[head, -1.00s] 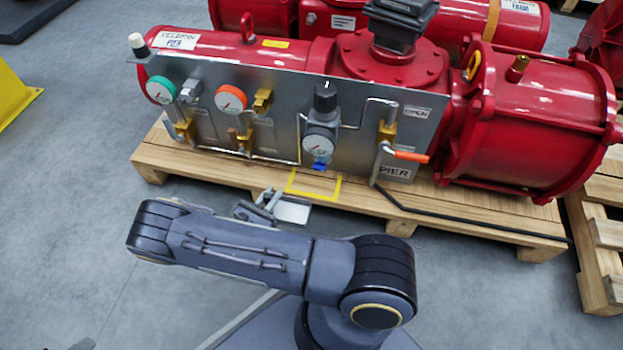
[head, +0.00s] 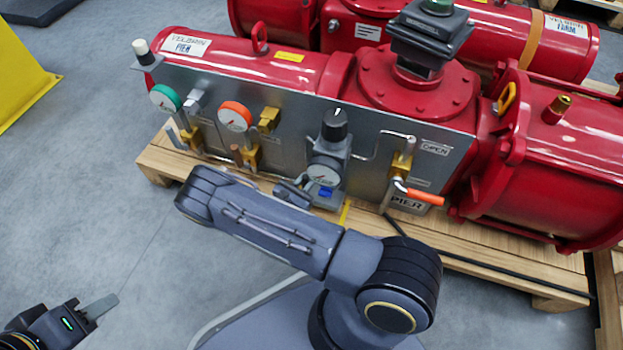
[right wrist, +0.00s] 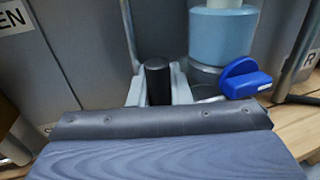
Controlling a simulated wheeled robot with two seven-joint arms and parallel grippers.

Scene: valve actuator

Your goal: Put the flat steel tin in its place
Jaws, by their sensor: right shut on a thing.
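The flat steel tin (head: 326,203) is a small grey plate shape in the head view, low in front of the grey panel (head: 375,150). My right gripper (head: 300,192) is shut on its left side, partly hidden by my forearm. A yellow outline (head: 345,212) on the pallet shows only as a strip at the tin's right; the rest is covered. I cannot tell whether the tin touches the pallet. In the right wrist view I cannot make out the tin clearly. My left gripper (head: 100,307) is at the lower left over the floor, away from the tin; its jaw gap is unclear.
A gauge and regulator with a black knob (head: 334,125) stand close above the tin. A blue knob (right wrist: 245,80) sits near my right wrist. An orange-handled lever (head: 425,197) projects at the right. A black hose (head: 395,225) crosses the pallet (head: 480,265).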

